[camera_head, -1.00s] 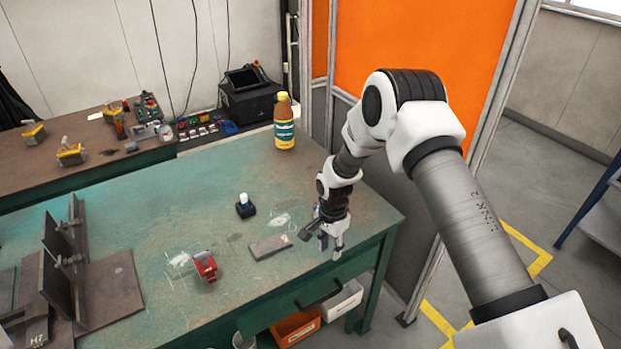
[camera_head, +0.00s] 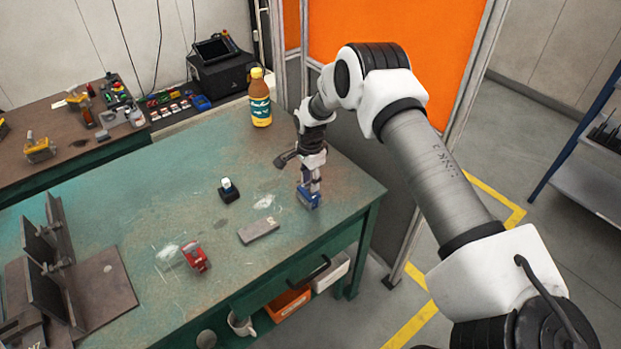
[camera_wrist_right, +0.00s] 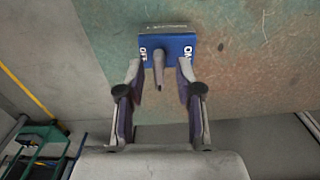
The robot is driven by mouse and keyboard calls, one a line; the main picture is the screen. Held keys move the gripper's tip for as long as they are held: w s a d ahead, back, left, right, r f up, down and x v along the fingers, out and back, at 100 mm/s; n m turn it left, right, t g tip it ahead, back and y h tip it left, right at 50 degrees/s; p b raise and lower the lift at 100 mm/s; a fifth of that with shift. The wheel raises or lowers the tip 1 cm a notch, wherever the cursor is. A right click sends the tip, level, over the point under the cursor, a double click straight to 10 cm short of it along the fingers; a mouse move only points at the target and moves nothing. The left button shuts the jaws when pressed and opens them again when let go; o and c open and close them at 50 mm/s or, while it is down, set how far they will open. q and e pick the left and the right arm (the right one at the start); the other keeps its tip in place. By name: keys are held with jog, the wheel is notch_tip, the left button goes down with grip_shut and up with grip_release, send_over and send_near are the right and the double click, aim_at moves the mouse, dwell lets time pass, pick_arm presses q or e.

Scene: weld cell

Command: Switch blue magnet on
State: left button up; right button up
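The blue magnet (camera_head: 309,199) stands near the right end of the green table, under my right gripper. In the right wrist view it is a blue block (camera_wrist_right: 177,46) with white lettering at both sides of its face. A grey lever (camera_wrist_right: 158,70) sticks out between the letterings. My right gripper (camera_wrist_right: 158,74) is open, with one finger on each side of the lever and gaps showing on both sides. In the head view this gripper (camera_head: 311,184) points down at the magnet and partly hides it. My left gripper is not in view.
On the green table (camera_head: 150,205) are a red magnet (camera_head: 195,256), a grey bar (camera_head: 259,230), a small black holder (camera_head: 228,191), a yellow-capped bottle (camera_head: 260,98) and upright steel plates (camera_head: 48,243). An orange panel (camera_head: 390,60) stands behind my right arm.

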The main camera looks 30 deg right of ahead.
jog(key=shift+s+r, duration=0.1)
grip_shut()
jog(key=shift+n, duration=0.4)
jog(key=shift+n+b, duration=0.6)
jog(key=shift+n, duration=0.3)
jog(key=n+b, duration=0.1)
jog(key=n, duration=0.2)
jog(key=shift+n, duration=0.3)
jog(key=n+b, duration=0.2)
jog(key=n, duration=0.4)
jog(key=n+b, duration=0.1)
jog(key=n, duration=0.4)
jog(key=shift+n, duration=0.4)
